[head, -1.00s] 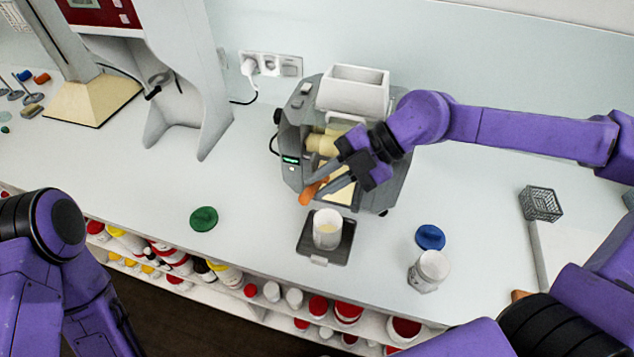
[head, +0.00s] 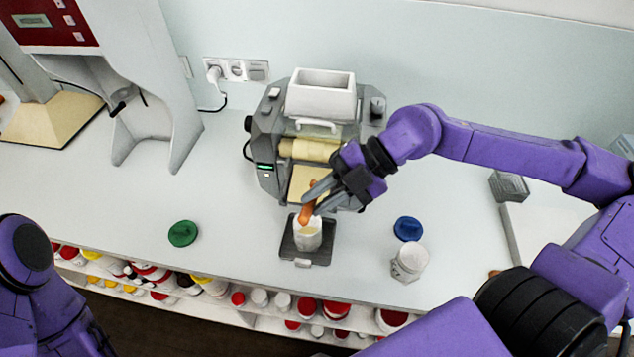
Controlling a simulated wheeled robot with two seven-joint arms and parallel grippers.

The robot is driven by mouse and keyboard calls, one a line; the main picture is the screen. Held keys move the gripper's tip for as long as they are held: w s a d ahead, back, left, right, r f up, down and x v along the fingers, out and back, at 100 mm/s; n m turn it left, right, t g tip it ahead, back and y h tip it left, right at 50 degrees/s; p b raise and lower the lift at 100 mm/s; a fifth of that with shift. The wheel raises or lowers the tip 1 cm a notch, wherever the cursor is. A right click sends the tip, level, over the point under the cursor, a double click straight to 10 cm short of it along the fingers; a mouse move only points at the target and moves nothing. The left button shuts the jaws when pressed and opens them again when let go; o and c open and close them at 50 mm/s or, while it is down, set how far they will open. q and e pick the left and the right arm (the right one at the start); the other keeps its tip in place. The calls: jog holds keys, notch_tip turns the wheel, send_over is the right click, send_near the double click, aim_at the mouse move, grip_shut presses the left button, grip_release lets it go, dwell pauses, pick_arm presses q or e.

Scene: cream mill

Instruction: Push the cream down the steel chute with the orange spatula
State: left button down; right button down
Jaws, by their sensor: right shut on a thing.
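The grey three-roll mill (head: 263,128) stands against the wall with a white hopper (head: 320,97) on top and cream-coated rollers (head: 308,150). The chute (head: 300,184) slopes down at its front, with a pale cream layer showing on it. My right gripper (head: 318,196) is shut on the orange spatula (head: 306,213) in front of the chute. The spatula's orange end points down over the mouth of a white jar (head: 308,238); its other end is hidden by the gripper. Pale cream shows in the jar. Of my left arm only links show at the left edge.
The jar stands on a dark scale (head: 303,262) near the bench's front edge. Shelves of jars run below. The bench between mill and left-hand machine is clear.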

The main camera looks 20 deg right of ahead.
jog(key=shift+w+d+r, duration=0.25)
jog(key=shift+w+d, duration=0.2)
jog(key=shift+w, duration=0.15)
jog(key=shift+w+d+r, duration=0.2)
jog(key=shift+w+d, duration=0.25)
jog(key=shift+w, duration=0.1)
dwell(0.5)
notch_tip(320, 180, up, 6)
jog(key=s+a, duration=0.1)
jog(key=s, duration=0.1)
jog(key=shift+a+f, duration=0.2)
jog(key=shift+f, duration=0.05)
jog(key=shift+s, duration=0.1)
jog(key=shift+s+a+r, duration=0.2)
jog(key=shift+s+r, duration=0.1)
jog(key=shift+r, duration=0.4)
jog(key=shift+s+a+r, duration=0.2)
jog(key=shift+s+r, duration=0.05)
jog(key=shift+r, duration=0.4)
